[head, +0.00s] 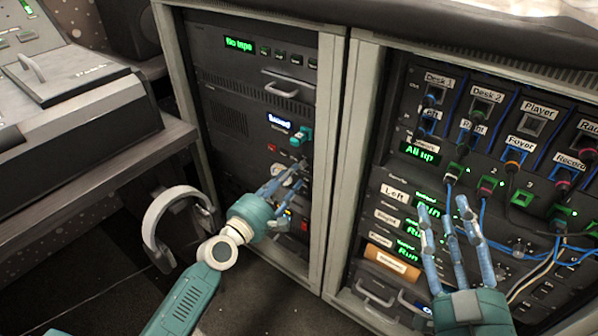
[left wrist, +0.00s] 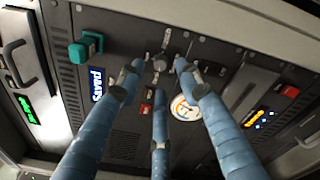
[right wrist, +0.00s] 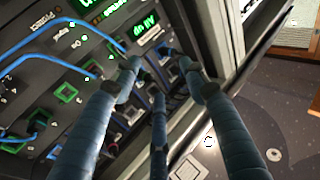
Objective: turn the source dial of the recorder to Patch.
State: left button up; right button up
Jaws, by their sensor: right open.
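The recorder is the dark rack unit (head: 240,85) in the left bay; its green display reads "No tape" and a lower one reads "Saved". My left gripper (head: 283,178) is at the panel. In the left wrist view its fingertips (left wrist: 159,70) are spread around the dial with gaps at the sides; contact cannot be told. In the head view the fingers hide the dial. My right gripper (head: 447,212) is open and empty before the right rack.
A teal handle (head: 302,135) sticks out above the dial. Headphones (head: 172,215) hang left of the rack. The right rack has a patch bay with blue cables (head: 483,215) near my right gripper.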

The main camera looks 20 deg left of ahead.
aim_at(300, 168)
pick_arm(q)
jog(key=x, duration=0.2)
jog(key=shift+w+d, duration=0.15)
jog(key=shift+w, duration=0.2)
jog(key=shift+w+d, duration=0.2)
jog(key=shift+w, duration=0.4)
pick_arm(e)
jog(key=shift+s+a+r+t, duration=0.1)
jog(key=shift+s+r+t, duration=0.1)
jog(key=shift+r+t, duration=0.4)
jog(key=shift+s+r+t, duration=0.15)
jog(key=shift+r+t, duration=0.05)
jog(key=shift+r, duration=0.7)
pick_arm(q)
grip_shut()
jog(key=shift+f+b, duration=0.1)
jog(key=shift+b, duration=0.2)
pick_arm(e)
jog(key=shift+r, duration=0.1)
